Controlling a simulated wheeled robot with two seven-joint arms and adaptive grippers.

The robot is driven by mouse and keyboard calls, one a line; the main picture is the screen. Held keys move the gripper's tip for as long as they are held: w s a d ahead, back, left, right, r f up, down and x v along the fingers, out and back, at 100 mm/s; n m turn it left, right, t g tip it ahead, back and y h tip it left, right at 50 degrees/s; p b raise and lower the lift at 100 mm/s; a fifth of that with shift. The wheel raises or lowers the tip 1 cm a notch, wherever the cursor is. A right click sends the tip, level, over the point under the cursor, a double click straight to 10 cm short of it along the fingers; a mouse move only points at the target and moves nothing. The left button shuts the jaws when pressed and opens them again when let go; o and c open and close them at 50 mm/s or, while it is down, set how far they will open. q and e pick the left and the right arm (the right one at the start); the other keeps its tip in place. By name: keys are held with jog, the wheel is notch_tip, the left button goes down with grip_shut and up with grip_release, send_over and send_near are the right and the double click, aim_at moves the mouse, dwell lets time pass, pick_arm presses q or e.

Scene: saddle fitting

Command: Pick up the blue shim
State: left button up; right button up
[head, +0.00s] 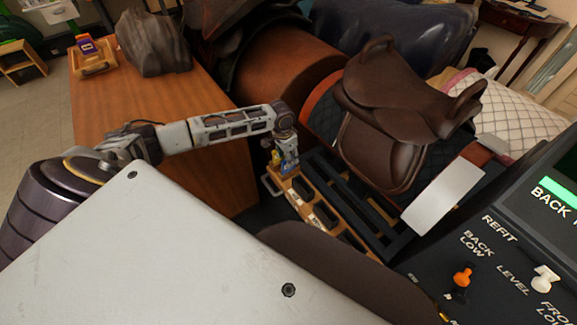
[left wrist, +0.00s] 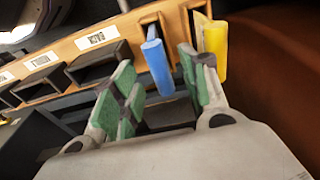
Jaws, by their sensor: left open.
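The blue shim (left wrist: 158,67) stands in a slot of a wooden rack (left wrist: 62,55) in the left wrist view, its upper end sticking out. A yellow shim (left wrist: 212,46) stands in the slot to its right. My left gripper (left wrist: 160,88) is open, with green-padded fingers. In the picture the blue shim shows between the two fingers, and I see no clear contact. In the head view my left gripper (head: 287,152) points down at the far end of the rack (head: 297,192), where the blue shim is small and partly hidden. My right gripper is not in view.
A brown saddle (head: 405,110) sits on a stand right of the rack. A wooden table (head: 205,90) holds a grey rock-like lump (head: 153,43) at left. A dark panel with switches (head: 500,250) fills the lower right. The rack's other visible slots look empty.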

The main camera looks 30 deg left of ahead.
pick_arm(q)
jog(key=shift+w+f, duration=0.15)
jog(key=shift+f, duration=1.1)
jog(key=shift+c, duration=0.3)
grip_shut()
